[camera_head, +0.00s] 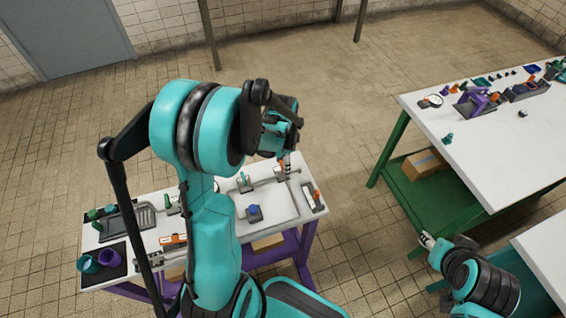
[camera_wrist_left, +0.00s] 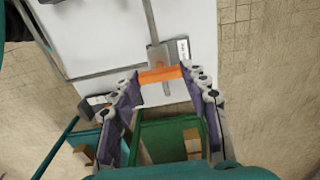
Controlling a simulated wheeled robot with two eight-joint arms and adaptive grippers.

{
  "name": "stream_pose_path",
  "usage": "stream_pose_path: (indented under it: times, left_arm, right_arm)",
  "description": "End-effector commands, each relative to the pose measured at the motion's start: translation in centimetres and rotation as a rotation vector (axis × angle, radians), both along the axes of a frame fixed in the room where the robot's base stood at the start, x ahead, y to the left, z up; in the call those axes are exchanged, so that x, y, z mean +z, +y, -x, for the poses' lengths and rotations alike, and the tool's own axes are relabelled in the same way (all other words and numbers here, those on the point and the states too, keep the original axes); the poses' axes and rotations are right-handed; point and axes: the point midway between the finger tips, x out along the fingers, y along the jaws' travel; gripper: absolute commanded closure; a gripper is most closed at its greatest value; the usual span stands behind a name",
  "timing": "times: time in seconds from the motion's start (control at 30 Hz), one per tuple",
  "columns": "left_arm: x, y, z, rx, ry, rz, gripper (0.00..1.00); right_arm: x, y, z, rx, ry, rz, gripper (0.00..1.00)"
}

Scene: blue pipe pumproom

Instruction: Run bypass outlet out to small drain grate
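An orange bar (camera_wrist_left: 160,75) sits by a grey fitting (camera_wrist_left: 159,56) on a thin grey pipe (camera_wrist_left: 151,18), beside a small white label. My left gripper (camera_wrist_left: 163,79) has its fingers on either side of the bar, with no clear gap; whether they press on it I cannot tell. In the head view my left gripper (camera_head: 286,158) is above the right part of the white table (camera_head: 228,210), and my arm hides the middle. A grey ribbed tray (camera_head: 128,223) on the left may be a drain grate; I cannot confirm this. My right gripper (camera_head: 428,240) is small and away from this table.
A blue block (camera_head: 254,213) and an orange-topped fitting (camera_head: 314,197) are on the table. Teal (camera_head: 87,264) and purple (camera_head: 110,257) cups stand at front left. A green-framed bench (camera_head: 490,130) stands right, with tiled floor between.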

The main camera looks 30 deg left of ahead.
Motion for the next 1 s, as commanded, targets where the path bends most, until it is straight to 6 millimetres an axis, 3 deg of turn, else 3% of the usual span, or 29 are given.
stream_pose_path:
  times: [0.03, 0.07, 0.47, 1.0]
  left_arm:
    - [-0.01, 0.00, 0.00, 0.000, 0.000, 0.000, 0.77]
    - [0.00, 0.01, 0.01, 0.000, 0.000, 0.000, 0.84]
    - [-0.02, 0.01, 0.01, 0.046, 0.000, 0.000, 0.84]
    - [-0.07, 0.01, 0.02, 0.470, 0.000, 0.000, 0.84]
  right_arm:
    - [0.00, 0.00, 0.00, 0.000, 0.000, 0.000, 0.60]
    - [0.00, 0.00, 0.00, 0.000, 0.000, 0.000, 0.60]
    - [-0.10, 0.00, 0.00, 0.000, 0.000, 0.000, 0.60]
    - [-0.70, 0.00, 0.00, 0.000, 0.000, 0.000, 0.60]
